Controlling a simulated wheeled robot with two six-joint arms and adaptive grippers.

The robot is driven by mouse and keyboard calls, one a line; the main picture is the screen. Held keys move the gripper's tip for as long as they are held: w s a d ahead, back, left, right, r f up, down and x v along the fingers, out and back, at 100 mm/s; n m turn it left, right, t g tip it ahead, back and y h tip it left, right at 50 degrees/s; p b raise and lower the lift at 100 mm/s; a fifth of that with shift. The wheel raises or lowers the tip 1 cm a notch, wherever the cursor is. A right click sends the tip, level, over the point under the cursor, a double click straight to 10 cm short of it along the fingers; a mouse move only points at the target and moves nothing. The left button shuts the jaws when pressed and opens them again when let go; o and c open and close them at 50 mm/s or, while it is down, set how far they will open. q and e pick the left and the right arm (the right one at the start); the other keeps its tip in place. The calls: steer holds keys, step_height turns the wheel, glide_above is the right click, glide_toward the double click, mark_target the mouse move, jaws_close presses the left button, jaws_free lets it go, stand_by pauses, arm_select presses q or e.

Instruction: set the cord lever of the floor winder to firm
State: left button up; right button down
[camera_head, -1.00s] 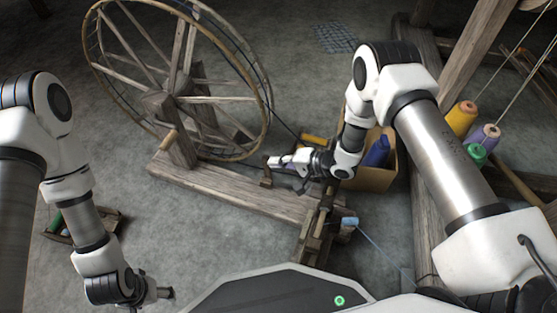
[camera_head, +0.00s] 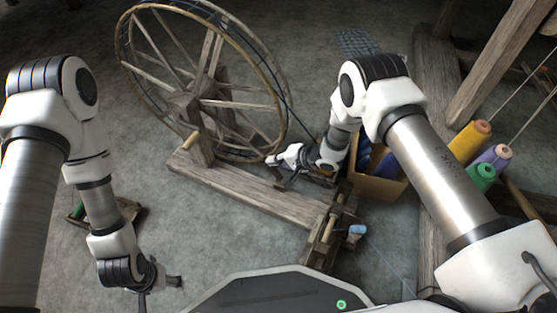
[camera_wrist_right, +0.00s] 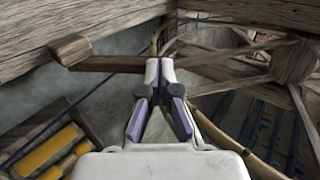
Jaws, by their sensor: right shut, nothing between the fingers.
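The floor winder is a large spoked wooden wheel (camera_head: 283,90) on a long wooden base (camera_head: 250,197) in the head view. A small wooden lever (camera_head: 279,178) stands at the base, beside my right gripper (camera_head: 270,160); I take it to be the cord lever. In the right wrist view, a wooden bar with a block end (camera_wrist_right: 72,50) reaches from the left toward the tips of my right gripper (camera_wrist_right: 160,64). The gripper is shut and empty; whether it touches the bar is unclear. My left gripper (camera_head: 176,282) hangs at lower left, its jaws too small to judge.
A box (camera_head: 380,188) with a blue spool stands right of my right gripper. Yellow, purple and green cones (camera_head: 469,140) stand by the loom frame at right. A small tray (camera_head: 127,212) lies on the floor at left. Floor between tray and base is clear.

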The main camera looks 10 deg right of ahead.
stand_by(0.5)
steer(key=v, duration=1.2)
